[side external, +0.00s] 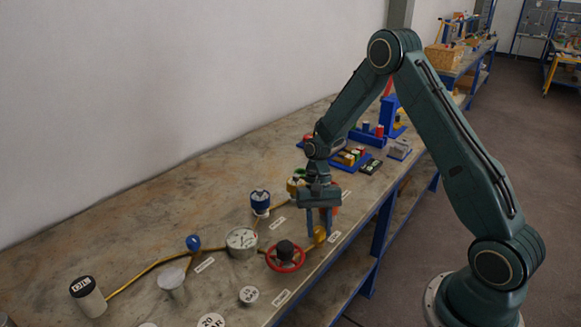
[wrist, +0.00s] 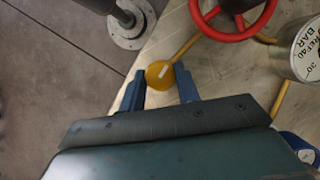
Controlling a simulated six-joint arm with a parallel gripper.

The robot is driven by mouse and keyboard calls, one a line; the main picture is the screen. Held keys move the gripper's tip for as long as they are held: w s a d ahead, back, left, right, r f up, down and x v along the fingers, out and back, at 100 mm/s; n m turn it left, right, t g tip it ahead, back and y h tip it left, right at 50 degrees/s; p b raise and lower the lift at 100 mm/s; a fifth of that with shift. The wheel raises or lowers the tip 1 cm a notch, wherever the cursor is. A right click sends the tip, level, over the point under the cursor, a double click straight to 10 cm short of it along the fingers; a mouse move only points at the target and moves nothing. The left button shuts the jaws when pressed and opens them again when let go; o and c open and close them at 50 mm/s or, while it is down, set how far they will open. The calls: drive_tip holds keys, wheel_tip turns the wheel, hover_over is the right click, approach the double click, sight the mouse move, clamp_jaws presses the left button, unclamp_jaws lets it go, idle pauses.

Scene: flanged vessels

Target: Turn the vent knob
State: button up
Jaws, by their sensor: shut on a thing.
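A round yellow knob (side external: 319,236) with a pale pointer mark stands near the table's front edge. It also shows in the wrist view (wrist: 157,78), where its pale mark slants. A small label plate (side external: 334,237) lies beside it, its text too small to read, so I cannot confirm from it that this is the vent knob. My gripper (side external: 320,232) points down over the knob. In the wrist view my gripper (wrist: 161,76) has one finger on each side of the knob and is shut on it. The knob's stem is hidden.
A red handwheel (side external: 285,257) stands close to the knob, also in the wrist view (wrist: 236,36). A round gauge (side external: 241,240), a blue-topped fitting (side external: 260,202) and a blue knob (side external: 193,242) stand along yellow piping. Blue trays (side external: 352,160) lie farther back.

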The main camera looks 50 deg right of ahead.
drive_tip(key=o, duration=1)
drive_tip(key=shift+r, duration=0.1)
drive_tip(key=v, duration=1.3)
drive_tip(key=shift+w+r, duration=0.1)
drive_tip(key=shift+r, duration=0.3)
